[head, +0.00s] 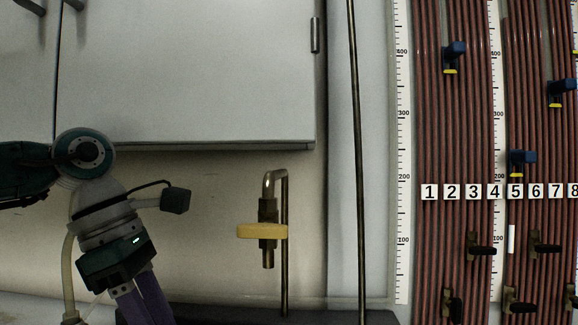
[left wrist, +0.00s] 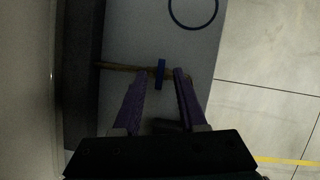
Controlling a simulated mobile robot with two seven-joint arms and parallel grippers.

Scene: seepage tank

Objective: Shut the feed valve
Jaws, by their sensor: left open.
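In the head view my left gripper (head: 143,308) points down at the lower left, its purple fingers cut off by the bottom edge. In the left wrist view the left gripper (left wrist: 159,73) is open, with a small blue valve handle (left wrist: 160,74) on a thin brass-coloured pipe (left wrist: 118,67) showing between its fingertips. I cannot tell whether the fingers touch it. A valve with a yellow handle (head: 262,231) hangs on a bent metal pipe (head: 284,270) in the head view, to the right of the gripper and apart from it. No label shows which is the feed valve. My right gripper is not in view.
A pale cabinet (head: 190,75) overhangs the wall above the yellow-handled valve. A numbered panel of reddish tubes (head: 440,120) with blue and black taps stands at the right. The left wrist view shows a grey surface with a dark ring (left wrist: 193,8) and open floor (left wrist: 270,60) at right.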

